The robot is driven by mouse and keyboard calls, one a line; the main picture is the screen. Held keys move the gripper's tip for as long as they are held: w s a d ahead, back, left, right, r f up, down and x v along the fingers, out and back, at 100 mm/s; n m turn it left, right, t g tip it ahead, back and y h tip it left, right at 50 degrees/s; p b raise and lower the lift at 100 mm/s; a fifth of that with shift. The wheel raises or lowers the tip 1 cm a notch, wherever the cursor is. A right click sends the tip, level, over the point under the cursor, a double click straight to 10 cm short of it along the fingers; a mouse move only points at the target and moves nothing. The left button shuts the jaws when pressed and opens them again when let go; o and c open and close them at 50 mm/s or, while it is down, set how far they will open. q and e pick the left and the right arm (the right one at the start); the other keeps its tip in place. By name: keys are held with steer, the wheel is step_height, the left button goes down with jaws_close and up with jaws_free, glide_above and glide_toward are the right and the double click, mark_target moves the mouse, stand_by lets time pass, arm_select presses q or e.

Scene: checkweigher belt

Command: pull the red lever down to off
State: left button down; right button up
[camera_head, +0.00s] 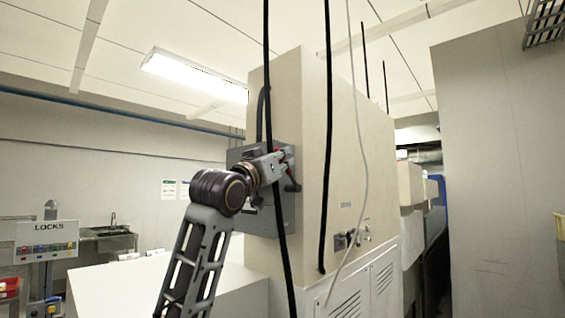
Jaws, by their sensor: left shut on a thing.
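The red lever (290,156) shows as a small red part at the grey switch box (286,215) on the side of a tall beige cabinet. My left gripper (284,169) is at the front of this box, shut on the red lever. The gripper's fingers and wrist hide most of the lever, so its exact angle is hard to tell. My right gripper is not in view.
The beige cabinet (345,130) stands behind the box, with black cables (327,120) hanging in front. A white block (150,290) is at lower left. A LOCKS board (47,240) stands far left. A grey wall panel (495,180) closes the right.

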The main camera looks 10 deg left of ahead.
arm_select(q)
steer(key=c, duration=1.4)
jaws_free()
steer(key=shift+c, duration=0.2)
steer(key=shift+s+a, duration=0.1)
steer(key=shift+s, duration=0.1)
steer(key=v, duration=1.1)
steer(key=shift+s, duration=0.3)
steer(key=shift+a+f, duration=0.1)
steer(key=shift+f, duration=0.05)
